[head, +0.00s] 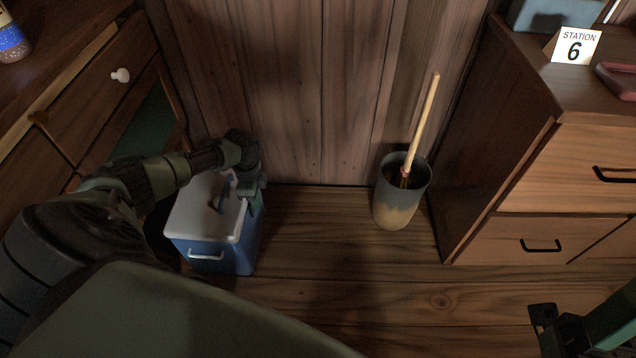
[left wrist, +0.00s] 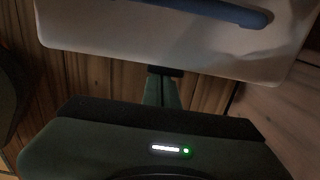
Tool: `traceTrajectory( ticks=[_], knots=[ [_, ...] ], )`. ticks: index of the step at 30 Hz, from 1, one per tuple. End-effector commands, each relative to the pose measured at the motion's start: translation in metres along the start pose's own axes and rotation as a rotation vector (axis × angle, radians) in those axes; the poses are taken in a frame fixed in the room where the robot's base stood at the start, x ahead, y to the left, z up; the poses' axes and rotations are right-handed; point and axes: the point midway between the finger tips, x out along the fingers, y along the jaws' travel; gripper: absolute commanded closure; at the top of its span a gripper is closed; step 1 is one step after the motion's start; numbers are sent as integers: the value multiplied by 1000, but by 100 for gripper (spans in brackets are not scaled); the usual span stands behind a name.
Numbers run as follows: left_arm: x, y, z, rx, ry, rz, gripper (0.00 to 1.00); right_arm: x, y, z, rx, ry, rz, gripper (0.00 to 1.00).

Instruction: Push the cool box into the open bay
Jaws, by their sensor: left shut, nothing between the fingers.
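The cool box (head: 221,257) is blue with a pale lid and stands on the floor beside the left cabinet. Its lid (left wrist: 110,40) and blue handle (left wrist: 225,12) fill the top of the left wrist view. My left gripper (head: 255,200) is shut and empty, pointing down at the box's right side. In the left wrist view its fingers (left wrist: 162,86) are close to the lid's edge; I cannot tell whether they touch.
A two-tone pot (head: 398,210) holding a wooden stick stands by the back wall. A drawer cabinet (head: 495,150) with a "STATION 6" sign (head: 573,46) is on the right. The wooden floor between cool box and pot is clear.

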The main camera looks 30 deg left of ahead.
Motion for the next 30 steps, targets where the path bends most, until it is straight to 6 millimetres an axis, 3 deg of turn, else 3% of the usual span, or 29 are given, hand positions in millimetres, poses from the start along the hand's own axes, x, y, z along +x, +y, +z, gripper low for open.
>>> traceTrajectory(
  ticks=[1, 3, 12, 18, 30],
  knots=[
    [-2, 0, 21, -6, -11, 1, 100, 6, 0, -1, 0, 1, -1, 38],
    [-1, 0, 43, -7, -11, 1, 100, 7, 0, -1, 0, 2, -1, 38],
    [2, 0, 120, -4, -9, -1, 100, 1, 0, 0, 0, 2, -1, 38],
    [1, 0, 136, 0, -6, -1, 100, 0, 0, 0, 0, 1, -1, 38],
    [0, 0, 136, 0, -6, 0, 100, 0, 0, 0, 0, 1, -1, 38]
  ],
)
